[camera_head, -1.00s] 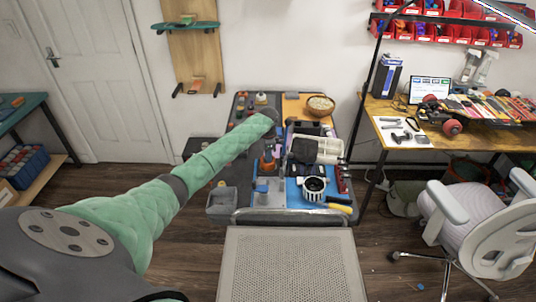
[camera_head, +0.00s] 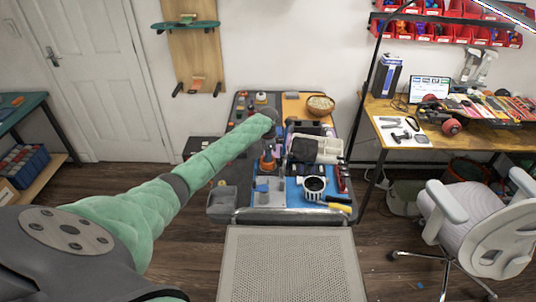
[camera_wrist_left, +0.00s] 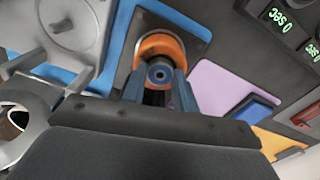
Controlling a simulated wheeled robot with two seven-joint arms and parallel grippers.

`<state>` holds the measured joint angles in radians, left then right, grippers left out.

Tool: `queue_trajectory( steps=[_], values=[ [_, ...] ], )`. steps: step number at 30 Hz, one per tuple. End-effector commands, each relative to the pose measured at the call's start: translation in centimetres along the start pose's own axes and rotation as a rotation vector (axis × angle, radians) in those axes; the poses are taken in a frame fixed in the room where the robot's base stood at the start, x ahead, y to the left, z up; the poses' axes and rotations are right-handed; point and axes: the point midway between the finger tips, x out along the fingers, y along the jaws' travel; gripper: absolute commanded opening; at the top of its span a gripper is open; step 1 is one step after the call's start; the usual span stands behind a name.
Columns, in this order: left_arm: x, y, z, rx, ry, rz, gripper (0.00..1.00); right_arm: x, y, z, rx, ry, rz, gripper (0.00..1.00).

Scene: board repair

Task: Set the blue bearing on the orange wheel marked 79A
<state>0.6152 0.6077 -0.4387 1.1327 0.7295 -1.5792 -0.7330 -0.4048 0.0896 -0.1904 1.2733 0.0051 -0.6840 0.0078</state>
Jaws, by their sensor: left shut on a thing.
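The orange wheel (camera_wrist_left: 158,45) is right behind the bearing and sits on a dark square base. The bearing overlaps the wheel's middle in this view. I cannot tell whether they touch. No 79A marking is readable. In the head view, the left gripper (camera_head: 270,147) is over the bench, close above the orange wheel (camera_head: 266,164), and the bearing is too small to make out. My right gripper is not in view.
The bench holds a white-and-black round part (camera_head: 314,186), a grey frame-like part (camera_head: 325,150), a wooden bowl (camera_head: 320,105) and a grey bin (camera_head: 222,201). In the wrist view, a purple pad (camera_wrist_left: 220,88) and a blue block (camera_wrist_left: 253,108) lie to the right of the wheel.

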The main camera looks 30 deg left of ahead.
Motion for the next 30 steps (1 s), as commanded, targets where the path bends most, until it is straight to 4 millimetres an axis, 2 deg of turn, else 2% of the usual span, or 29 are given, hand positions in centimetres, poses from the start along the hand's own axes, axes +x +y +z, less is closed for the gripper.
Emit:
queue_trajectory(
  steps=[18,19,22,28,29,30],
  values=[
    [0.57,0.16,0.05,0.0,-0.003,0.003,0.07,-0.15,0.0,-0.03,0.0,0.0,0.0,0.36],
    [0.59,0.16,0.05,0.001,-0.003,0.003,0.35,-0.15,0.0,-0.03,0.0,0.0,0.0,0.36],
    [0.64,0.19,0.06,0.001,-0.003,0.004,0.54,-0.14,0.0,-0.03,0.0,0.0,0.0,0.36],
    [0.75,0.26,0.06,0.001,-0.004,0.005,0.54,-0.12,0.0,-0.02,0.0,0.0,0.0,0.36],
    [0.76,0.27,0.06,0.001,-0.004,0.005,0.59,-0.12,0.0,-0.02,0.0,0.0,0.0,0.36],
    [0.78,0.28,0.06,0.001,-0.004,0.005,0.59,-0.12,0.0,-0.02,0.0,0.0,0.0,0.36]
  ],
)
